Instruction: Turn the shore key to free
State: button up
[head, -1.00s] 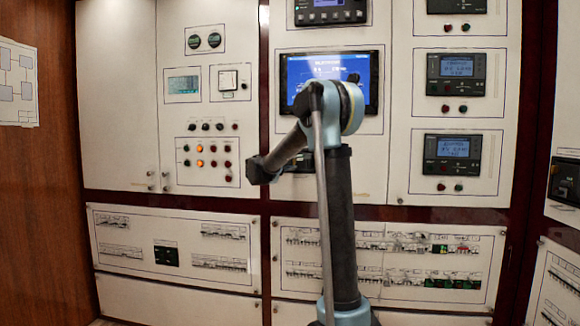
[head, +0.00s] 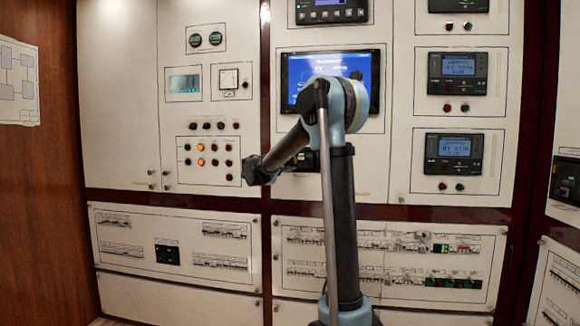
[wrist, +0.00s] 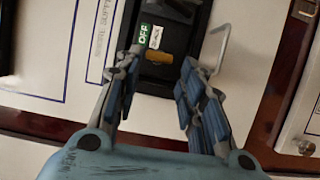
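In the wrist view, a brass-coloured bar-shaped key (wrist: 153,57) sits on a black switch plate (wrist: 155,82). Beside it are a green "OFF" label (wrist: 146,33) and a white label (wrist: 156,37) whose wording is hard to read. My gripper (wrist: 161,58) is open, its blue-padded fingers on either side of the key. I see a gap at each side of the key and no clear contact.
White panels surround the plate, with a dark red frame strip (wrist: 262,110) to its right in the wrist view. A thin light hook-shaped bar (wrist: 214,45) stands close to the right finger. The head view shows a blue screen (head: 300,75) above and breaker rows (head: 420,265) below.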

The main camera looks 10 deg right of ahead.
jog(key=v, duration=0.9)
jog(key=shift+s+a, duration=0.15)
jog(key=shift+a, duration=0.05)
jog(key=shift+f, duration=0.1)
